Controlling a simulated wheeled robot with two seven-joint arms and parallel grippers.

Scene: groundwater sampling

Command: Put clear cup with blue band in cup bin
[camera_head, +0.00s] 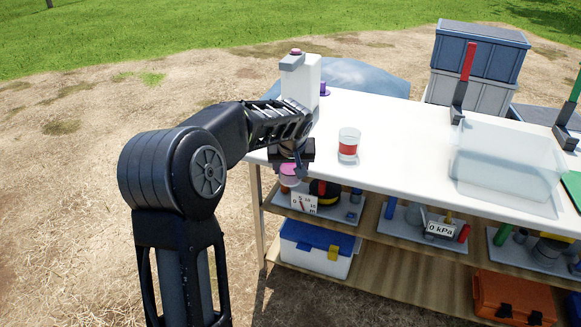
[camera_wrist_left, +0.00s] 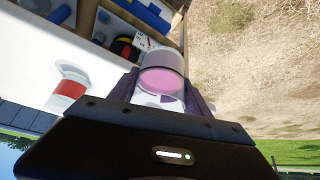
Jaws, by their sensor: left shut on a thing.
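My left gripper (camera_head: 291,158) is at the table's front left corner, shut on a clear cup. The held cup (camera_head: 289,176) shows pink just below the gripper. In the left wrist view the held cup (camera_wrist_left: 161,62) sits between the fingers, with a pink-purple disc inside or at its end; I cannot make out a blue band. A clear cup with a red band (camera_head: 348,144) stands upright on the table, apart from the gripper. A translucent open bin (camera_head: 508,190) stands on the right of the table and appears empty. My right gripper is not in view.
The white table (camera_head: 400,130) is clear between the red-banded cup and the bin. A white device (camera_head: 312,75) stands at the back left, partly behind my arm. Red (camera_head: 466,70) and green (camera_head: 575,90) upright handles stand behind and right of the bin. Shelves below hold gauges and cases.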

